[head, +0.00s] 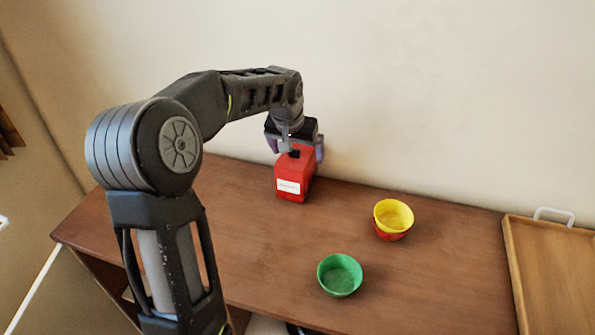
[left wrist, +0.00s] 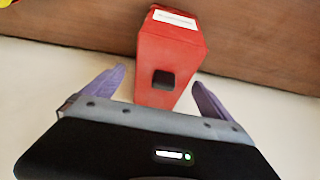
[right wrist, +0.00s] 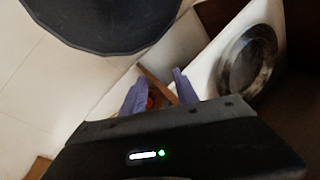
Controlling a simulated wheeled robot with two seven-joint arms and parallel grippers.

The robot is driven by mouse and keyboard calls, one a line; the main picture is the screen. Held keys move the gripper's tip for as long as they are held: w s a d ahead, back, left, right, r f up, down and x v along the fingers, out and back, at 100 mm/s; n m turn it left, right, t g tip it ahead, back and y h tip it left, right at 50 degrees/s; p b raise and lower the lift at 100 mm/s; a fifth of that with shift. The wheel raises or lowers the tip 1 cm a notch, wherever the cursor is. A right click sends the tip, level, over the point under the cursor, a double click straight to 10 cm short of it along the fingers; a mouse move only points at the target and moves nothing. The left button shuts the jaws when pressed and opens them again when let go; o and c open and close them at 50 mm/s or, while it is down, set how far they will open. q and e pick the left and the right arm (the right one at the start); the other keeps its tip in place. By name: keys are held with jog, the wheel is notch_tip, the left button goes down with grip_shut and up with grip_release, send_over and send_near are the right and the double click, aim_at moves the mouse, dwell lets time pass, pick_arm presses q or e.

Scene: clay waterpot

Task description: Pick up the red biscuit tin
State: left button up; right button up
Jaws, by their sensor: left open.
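The red biscuit tin (head: 294,178) stands upright on the brown table near the wall, with a white label on its front and a dark knob on top. It also shows in the left wrist view (left wrist: 172,50), between the purple fingers. My left gripper (head: 296,148) is open at the top of the tin, with a finger on each side. In the left wrist view, pale gaps show between the fingers and the tin. My right gripper (right wrist: 161,72) is away from the tin, its fingers apart, with no held thing visible.
A green bowl (head: 340,275) stands at the table's front. A yellow bowl (head: 394,216) sits in a red one (head: 391,237) right of the tin. A wooden tray (head: 552,275) with a white handle is far right. The wall is close behind the tin.

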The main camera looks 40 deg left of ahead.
pick_arm(q)
jog(key=shift+p+x, duration=0.7)
jog(key=shift+x, duration=1.9)
jog(key=shift+a, duration=0.1)
jog(key=c, duration=1.8)
